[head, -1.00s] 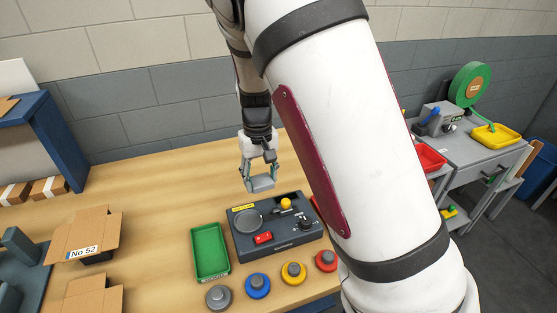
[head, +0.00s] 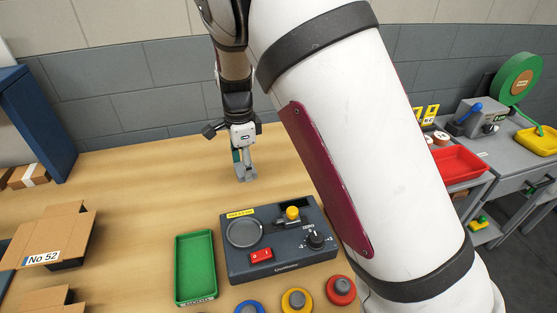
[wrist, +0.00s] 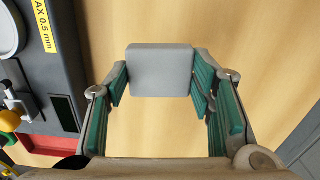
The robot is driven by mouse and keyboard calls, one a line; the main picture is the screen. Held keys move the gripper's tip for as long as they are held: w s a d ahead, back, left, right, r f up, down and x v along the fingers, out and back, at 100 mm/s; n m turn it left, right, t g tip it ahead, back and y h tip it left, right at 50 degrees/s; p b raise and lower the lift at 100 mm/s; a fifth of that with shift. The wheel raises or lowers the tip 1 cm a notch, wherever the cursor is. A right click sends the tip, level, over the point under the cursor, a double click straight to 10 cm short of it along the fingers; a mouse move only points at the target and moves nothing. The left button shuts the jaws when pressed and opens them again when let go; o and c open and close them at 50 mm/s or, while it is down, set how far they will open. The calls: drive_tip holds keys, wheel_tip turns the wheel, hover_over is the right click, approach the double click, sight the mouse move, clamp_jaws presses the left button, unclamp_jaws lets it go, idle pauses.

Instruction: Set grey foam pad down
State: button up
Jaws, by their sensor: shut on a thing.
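The grey foam pad (wrist: 160,68) is a flat grey block between the two green-lined fingers of my gripper (wrist: 159,80) in the wrist view. The fingers are shut on its left and right sides. In the head view my gripper (head: 244,171) is low over the bare wooden table, behind the dark grey device. The pad shows there only as a small, partly hidden grey patch at the fingertips. I cannot tell whether its underside touches the table.
The dark grey device (head: 280,261) with a round plate, red switch and yellow knob stands in front. A green tray (head: 195,267) is left of it, with coloured round knobs nearer me. An open cardboard box (head: 61,232) is at left. The table (head: 150,180) around my gripper is clear.

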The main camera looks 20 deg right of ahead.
drive_tip(key=shift+w+a+f+m, duration=0.1)
drive_tip(key=shift+w+a+m, duration=0.15)
drive_tip(key=shift+m, duration=0.15)
hover_over(279, 158)
drive_tip(key=shift+s+a+f, duration=0.3)
drive_tip(key=shift+a+f, duration=0.05)
drive_tip(key=shift+f, duration=0.35)
drive_tip(key=shift+w+d+f, duration=0.15)
drive_tip(key=shift+f, duration=0.75)
drive_tip(key=shift+w+d+f, duration=0.1)
drive_tip(key=shift+d+f, duration=0.05)
drive_tip(key=shift+f, duration=0.75)
drive_tip(key=shift+f, duration=0.1)
drive_tip(key=o, duration=0.5)
drive_tip(key=shift+o, duration=1.2)
